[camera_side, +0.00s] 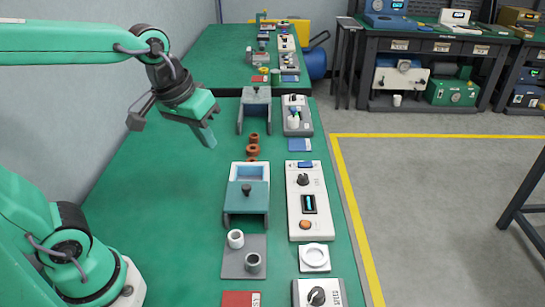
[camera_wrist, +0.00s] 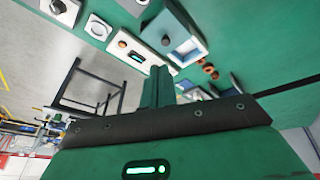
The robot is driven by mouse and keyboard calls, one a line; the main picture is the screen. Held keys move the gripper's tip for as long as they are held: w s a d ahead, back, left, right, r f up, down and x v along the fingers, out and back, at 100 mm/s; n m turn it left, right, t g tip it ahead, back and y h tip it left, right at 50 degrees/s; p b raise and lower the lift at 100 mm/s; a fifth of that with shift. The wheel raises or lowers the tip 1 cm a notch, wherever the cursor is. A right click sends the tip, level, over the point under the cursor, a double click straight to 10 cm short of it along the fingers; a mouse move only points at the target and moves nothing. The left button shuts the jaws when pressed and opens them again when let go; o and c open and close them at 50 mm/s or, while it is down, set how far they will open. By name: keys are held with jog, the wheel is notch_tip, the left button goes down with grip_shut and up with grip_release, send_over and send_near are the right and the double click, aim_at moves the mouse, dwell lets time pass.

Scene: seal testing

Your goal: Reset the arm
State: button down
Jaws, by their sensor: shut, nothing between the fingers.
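My gripper (camera_side: 206,133) hangs in the air above the green bench (camera_side: 150,220), left of the row of test equipment in the side view. Its fingers are together and hold nothing. In the wrist view the shut fingers of my gripper (camera_wrist: 158,85) point toward the equipment on the bench, apart from it. My arm reaches in from the left and bends down at the wrist.
A teal-lidded box (camera_side: 247,200), a white control panel (camera_side: 305,200), copper-coloured rings (camera_side: 253,144), a grey open frame (camera_side: 255,110) and two cups on a grey plate (camera_side: 230,265) stand along the bench's right side. The bench under my gripper is bare.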

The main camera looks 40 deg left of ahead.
jog(key=s+a+f+m+t, duration=0.1)
jog(key=s+a+m, duration=0.1)
jog(key=s, duration=0.4)
jog(key=shift+s+a+f+m+t, duration=0.25)
jog(key=shift+s+a+m+t, duration=0.05)
jog(key=shift+a, duration=0.2)
